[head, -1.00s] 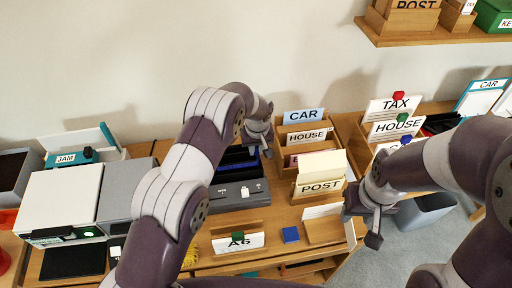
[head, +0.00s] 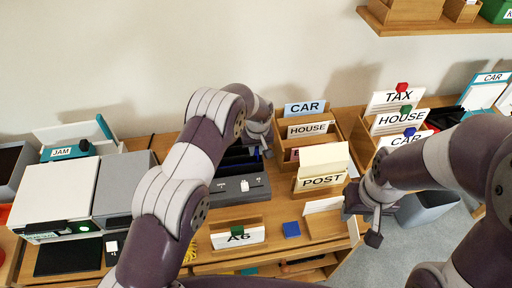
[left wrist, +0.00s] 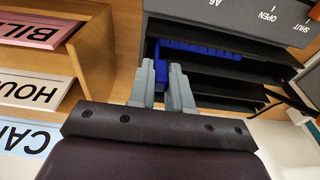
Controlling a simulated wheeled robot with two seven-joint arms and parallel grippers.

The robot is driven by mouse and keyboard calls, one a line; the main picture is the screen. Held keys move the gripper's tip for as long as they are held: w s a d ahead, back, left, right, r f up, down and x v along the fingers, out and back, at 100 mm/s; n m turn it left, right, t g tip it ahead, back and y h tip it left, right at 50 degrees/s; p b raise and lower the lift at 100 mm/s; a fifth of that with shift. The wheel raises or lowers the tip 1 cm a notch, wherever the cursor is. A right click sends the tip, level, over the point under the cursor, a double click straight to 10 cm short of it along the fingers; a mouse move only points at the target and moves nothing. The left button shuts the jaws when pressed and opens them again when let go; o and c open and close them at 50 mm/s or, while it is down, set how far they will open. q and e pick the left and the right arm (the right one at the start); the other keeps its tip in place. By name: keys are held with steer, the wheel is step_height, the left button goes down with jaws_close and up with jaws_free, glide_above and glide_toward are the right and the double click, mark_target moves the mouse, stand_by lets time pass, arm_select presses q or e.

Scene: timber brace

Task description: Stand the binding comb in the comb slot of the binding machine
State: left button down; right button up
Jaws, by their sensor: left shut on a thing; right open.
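The binding machine (head: 240,188) is a dark grey unit with stepped black slots, standing on the bench; its front panel also shows in the left wrist view (left wrist: 240,12), lettered A6, OPEN and SHUT. The blue binding comb (left wrist: 205,49) is a long ribbed strip lying along the machine's upper slot in the left wrist view. My left gripper (left wrist: 164,80) is shut on its near end, at the machine's side. Whether the comb is fully seated cannot be told. In the head view my left gripper (head: 264,150) is beside the machine's right end. My right gripper (head: 373,222) is open and empty at the bench's right edge.
Wooden card boxes marked CAR, HOUSE and POST (head: 320,182) stand right of the machine. A white-topped machine (head: 60,192) is at left. A grey bin (head: 425,208) stands below right.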

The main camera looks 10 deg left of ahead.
arm_select(q)
steer(key=shift+f+b, duration=0.5)
steer(key=shift+f, duration=0.35)
steer(key=shift+c, duration=2.4)
jaws_free()
steer(key=shift+r, duration=0.15)
steer(key=shift+r+p, duration=2.4)
steer(key=shift+r, duration=1.6)
steer(key=shift+f, duration=0.1)
